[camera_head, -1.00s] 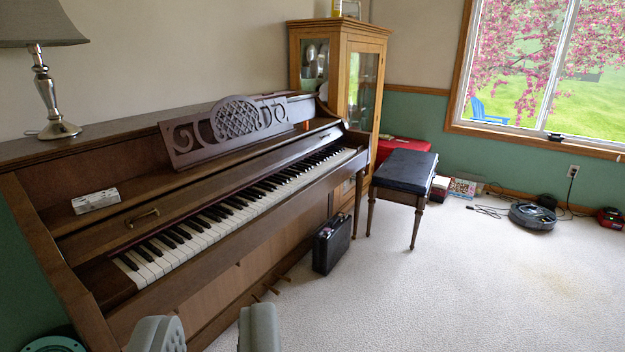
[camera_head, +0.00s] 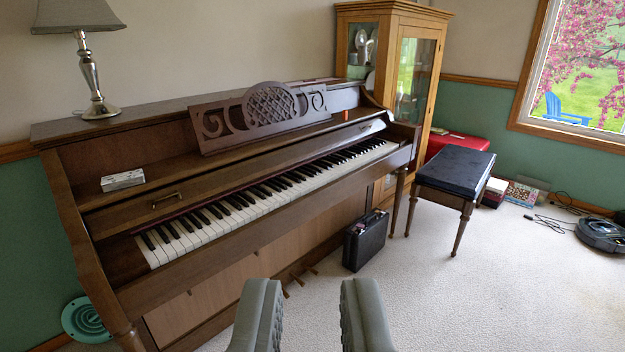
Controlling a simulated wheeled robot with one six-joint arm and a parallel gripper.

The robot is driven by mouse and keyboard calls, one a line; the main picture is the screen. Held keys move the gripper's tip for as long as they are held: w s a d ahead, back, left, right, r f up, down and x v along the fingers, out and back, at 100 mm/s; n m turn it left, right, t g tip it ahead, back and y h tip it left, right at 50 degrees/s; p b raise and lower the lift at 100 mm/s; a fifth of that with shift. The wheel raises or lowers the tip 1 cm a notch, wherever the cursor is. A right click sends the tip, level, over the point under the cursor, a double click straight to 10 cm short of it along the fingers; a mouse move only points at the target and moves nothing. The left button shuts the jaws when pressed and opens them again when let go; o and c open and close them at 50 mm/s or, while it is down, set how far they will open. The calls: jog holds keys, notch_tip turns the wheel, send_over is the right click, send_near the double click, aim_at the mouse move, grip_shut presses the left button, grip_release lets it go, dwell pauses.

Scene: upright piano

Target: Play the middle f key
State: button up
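A brown upright piano (camera_head: 230,245) fills the left and middle of the view, standing against the wall. Its keyboard (camera_head: 270,198) of white and black keys is uncovered and runs from lower left to upper right. The middle f key is among the small keys near the middle; I cannot single it out at this size. My gripper (camera_head: 312,285) shows at the bottom centre with two grey fingers spread apart and nothing between them. It is in front of the piano, apart from the keys.
A black case (camera_head: 366,241) stands on the carpet by the piano. A dark padded bench (camera_head: 455,172) is at the right, near a wooden glass cabinet (camera_head: 414,75). A lamp (camera_head: 92,75) stands on the piano top. Open carpet (camera_head: 500,290) lies at the lower right.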

grip_shut()
